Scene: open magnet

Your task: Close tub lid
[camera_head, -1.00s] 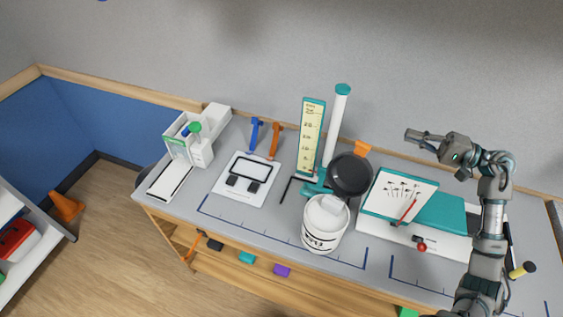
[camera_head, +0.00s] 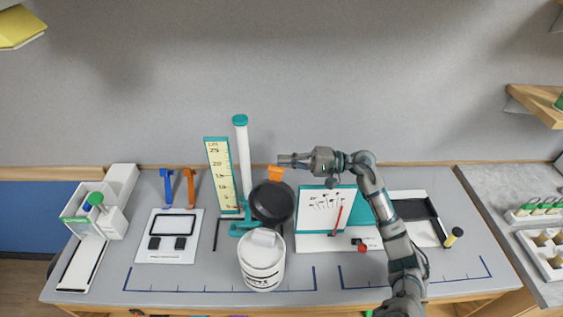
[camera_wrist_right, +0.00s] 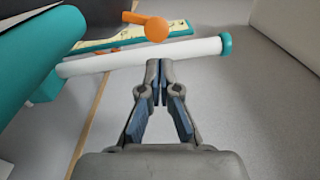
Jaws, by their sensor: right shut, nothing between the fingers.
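The tub (camera_head: 262,268) is a white bucket with black print, on the bench left of the middle in the head view. Its round black lid (camera_head: 271,203) stands open behind the tub, tilted up, with an orange tab (camera_head: 275,173) at its upper edge. A white block (camera_head: 263,238) shows at the tub's opening. My right gripper (camera_head: 281,160) is shut and empty, pointing left, and appears just above the orange tab; the depth gap is unclear. In the right wrist view its fingertips (camera_wrist_right: 158,66) are together, before a white tube. My left gripper is not in view.
A white column (camera_head: 243,165) with a teal cap and a yellow scale (camera_head: 222,175) stand left of the lid. Blue and orange tools (camera_head: 190,187) are at the back left.

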